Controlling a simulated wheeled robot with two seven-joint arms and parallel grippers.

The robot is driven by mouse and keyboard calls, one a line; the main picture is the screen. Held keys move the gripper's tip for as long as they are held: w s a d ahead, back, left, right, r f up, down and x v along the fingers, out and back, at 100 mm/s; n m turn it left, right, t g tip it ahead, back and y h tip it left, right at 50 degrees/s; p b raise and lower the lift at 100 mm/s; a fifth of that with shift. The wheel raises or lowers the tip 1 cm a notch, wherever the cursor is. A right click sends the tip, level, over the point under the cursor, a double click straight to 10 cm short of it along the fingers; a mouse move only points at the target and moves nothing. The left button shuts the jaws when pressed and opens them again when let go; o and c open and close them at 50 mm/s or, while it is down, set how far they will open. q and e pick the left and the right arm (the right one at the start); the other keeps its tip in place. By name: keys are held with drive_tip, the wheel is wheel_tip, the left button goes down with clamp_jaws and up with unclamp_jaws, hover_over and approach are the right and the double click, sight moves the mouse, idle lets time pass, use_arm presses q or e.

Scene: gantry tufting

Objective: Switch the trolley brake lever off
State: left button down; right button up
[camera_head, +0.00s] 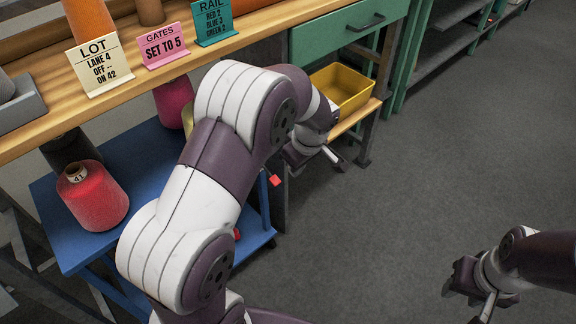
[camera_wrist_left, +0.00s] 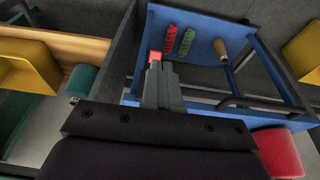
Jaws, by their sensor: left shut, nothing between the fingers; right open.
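The blue trolley (camera_head: 140,146) stands at the left, partly under the wooden bench. It also shows in the left wrist view (camera_wrist_left: 205,18). A red-tipped lever (camera_head: 274,180) sticks out at its right side, and a second red spot (camera_head: 237,233) shows lower, partly behind my left arm. My left gripper (camera_head: 328,156) is to the right of and above the red tip. In the left wrist view its shut, empty fingers (camera_wrist_left: 160,75) point at a red piece (camera_wrist_left: 154,56); I cannot tell whether they touch it. My right gripper (camera_head: 470,290) is open and empty at the lower right.
A red yarn cone (camera_head: 95,198) marked 41 and a magenta cone (camera_head: 173,102) stand on the trolley. The wooden bench (camera_head: 140,50) carries cards. A yellow bin (camera_head: 342,88) sits on a shelf below a green drawer (camera_head: 345,30). The grey floor at right is clear.

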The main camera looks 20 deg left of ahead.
use_arm(q)
drive_tip(key=d+r, duration=0.1)
drive_tip(key=s+d+r, duration=0.1)
drive_tip(key=d, duration=0.1)
drive_tip(key=shift+s+r, duration=0.15)
drive_tip(key=shift+r, duration=0.25)
drive_tip(key=shift+d, duration=0.1)
